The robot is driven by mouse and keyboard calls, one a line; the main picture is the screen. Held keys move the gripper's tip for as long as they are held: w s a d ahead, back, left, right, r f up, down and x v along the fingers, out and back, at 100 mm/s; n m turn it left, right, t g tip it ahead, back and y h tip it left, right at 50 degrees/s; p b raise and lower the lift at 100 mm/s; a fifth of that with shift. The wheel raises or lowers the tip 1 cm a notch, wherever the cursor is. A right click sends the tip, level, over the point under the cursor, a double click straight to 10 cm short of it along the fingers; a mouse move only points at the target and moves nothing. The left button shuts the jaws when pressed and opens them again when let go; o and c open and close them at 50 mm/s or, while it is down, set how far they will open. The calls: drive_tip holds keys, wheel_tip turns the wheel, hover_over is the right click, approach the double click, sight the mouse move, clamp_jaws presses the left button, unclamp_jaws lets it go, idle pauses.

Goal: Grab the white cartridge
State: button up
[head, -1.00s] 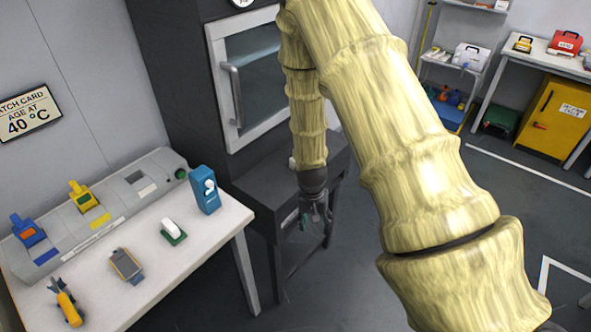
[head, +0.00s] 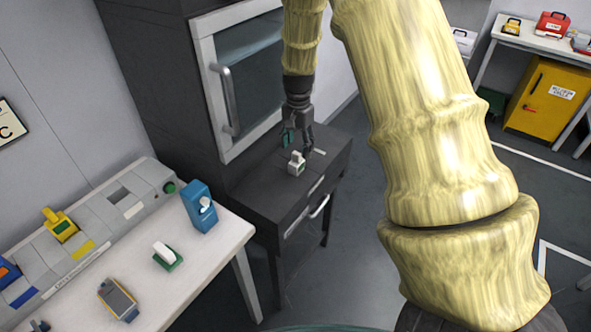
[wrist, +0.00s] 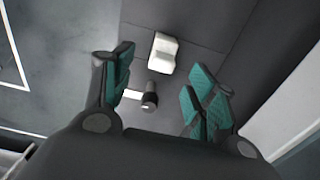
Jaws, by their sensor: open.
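The white cartridge (head: 297,163) stands on top of the dark cabinet (head: 262,191), below the oven-like door. It also shows in the wrist view (wrist: 162,53), beyond the fingertips and between their lines. My gripper (head: 298,143) is open and empty, pointing down close behind the cartridge in the head view. In the wrist view its teal-padded fingers (wrist: 160,84) are spread apart, and I see no contact with the cartridge. A small dark cylinder with a white mark (wrist: 150,98) shows between the fingers; I cannot tell what it is.
A white table (head: 205,262) at left holds a blue device (head: 199,207), a white-and-green item (head: 165,256), a handheld meter (head: 117,299) and a grey rack (head: 92,243) with a yellow block (head: 60,224). The oven door handle (head: 226,99) juts out near my arm.

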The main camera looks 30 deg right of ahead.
sight(297, 153)
drive_tip(key=f, duration=0.3)
drive_tip(key=shift+w+a+f, duration=0.15)
drive_tip(key=shift+w+f, duration=0.05)
drive_tip(key=shift+w, duration=0.15)
drive_tip(key=shift+s+f+p, duration=0.25)
drive_tip(key=shift+f+p, duration=0.1)
drive_tip(key=shift+p, duration=0.05)
drive_tip(key=shift+f+p, duration=0.8)
drive_tip(key=shift+f, duration=1.65)
clamp_jaws()
drive_tip(key=shift+w+r, duration=0.1)
